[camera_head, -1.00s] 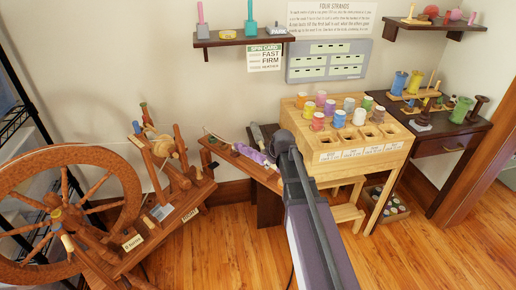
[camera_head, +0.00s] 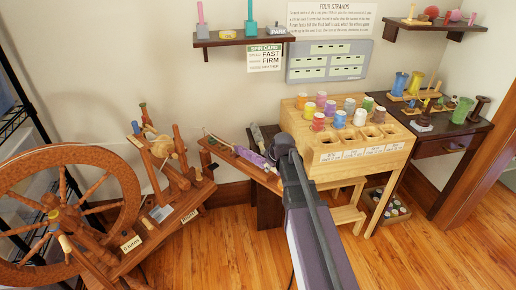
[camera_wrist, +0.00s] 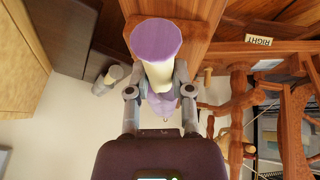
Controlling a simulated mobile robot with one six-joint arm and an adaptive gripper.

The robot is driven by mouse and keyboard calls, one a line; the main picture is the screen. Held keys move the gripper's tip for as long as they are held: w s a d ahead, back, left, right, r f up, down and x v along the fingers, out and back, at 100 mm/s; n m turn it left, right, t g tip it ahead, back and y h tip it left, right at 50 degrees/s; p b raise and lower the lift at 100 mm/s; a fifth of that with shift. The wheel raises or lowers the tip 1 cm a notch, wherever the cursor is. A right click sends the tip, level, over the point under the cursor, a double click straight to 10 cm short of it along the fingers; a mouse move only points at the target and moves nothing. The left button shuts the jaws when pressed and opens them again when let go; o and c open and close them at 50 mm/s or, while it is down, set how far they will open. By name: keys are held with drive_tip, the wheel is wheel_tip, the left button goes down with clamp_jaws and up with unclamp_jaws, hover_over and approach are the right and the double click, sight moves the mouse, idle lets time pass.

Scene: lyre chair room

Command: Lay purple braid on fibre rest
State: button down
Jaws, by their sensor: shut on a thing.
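My gripper (camera_wrist: 160,100) is shut on the purple braid (camera_wrist: 157,38), which shows a round purple end, a cream band and more purple between the fingers. In the head view the braid (camera_head: 252,157) is partly hidden by my arm. It is over a narrow reddish-brown wooden bench (camera_head: 268,179), between the spinning wheel and the pale cabinet. I cannot tell whether it touches what is below. No part is clearly marked as the fibre rest; the bench top also shows in the wrist view (camera_wrist: 190,30) behind the braid.
The spinning wheel (camera_head: 75,205) stands at the left. A pale wooden cabinet (camera_head: 345,165) with several coloured spools stands right of my arm. A dark table (camera_head: 465,125) with more spools is farther right. A grey object (camera_wrist: 108,78) is near the left finger. Floor is clear in front.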

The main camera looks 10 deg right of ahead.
drive_tip(key=shift+c, duration=2.2)
unclamp_jaws()
drive_tip(key=shift+r, duration=0.15)
wheel_tip(320, 180, up, 2)
drive_tip(key=p, duration=0.2)
drive_tip(key=shift+r+p, duration=0.25)
drive_tip(key=shift+p, duration=0.15)
drive_tip(key=shift+w+d+r, duration=0.15)
drive_tip(key=shift+w+r, duration=0.1)
drive_tip(key=w+d+r+p, duration=0.3)
drive_tip(key=w+d+p, duration=0.1)
drive_tip(key=w+d, duration=0.15)
drive_tip(key=s+d+r+n+g+h+p, duration=0.1)
drive_tip(key=s+d+r+n+g+p, duration=0.1)
drive_tip(key=d+n, duration=0.3)
drive_tip(key=shift+s+r+g+p, duration=0.15)
drive_tip(key=shift+s+g+p, duration=0.15)
drive_tip(key=shift+s+p, duration=0.35)
